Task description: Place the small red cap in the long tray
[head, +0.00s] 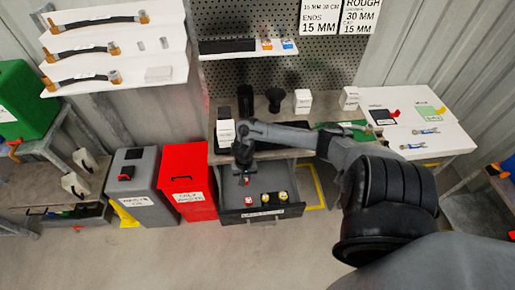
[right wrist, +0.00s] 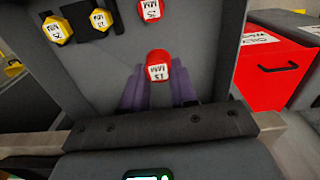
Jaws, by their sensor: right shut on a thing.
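The small red cap (right wrist: 158,62), with a white label that reads 15 MM, is between the purple fingers of my right gripper (right wrist: 159,85) in the right wrist view. The gripper is shut on it. In the head view my right gripper (head: 243,179) points down over the open grey drawer (head: 235,216), and a bit of red shows at its fingertips. A long dark tray-like thing (head: 227,45) lies on the upper white shelf; I cannot tell if it is the long tray. My left gripper is not in view.
A larger red cap (head: 248,201) and two yellow caps (head: 267,199) (head: 283,197) lie in the drawer. A red bin (head: 187,175) and a grey bin (head: 140,185) stand left of it. White boxes (head: 302,100) and dark parts crowd the bench above.

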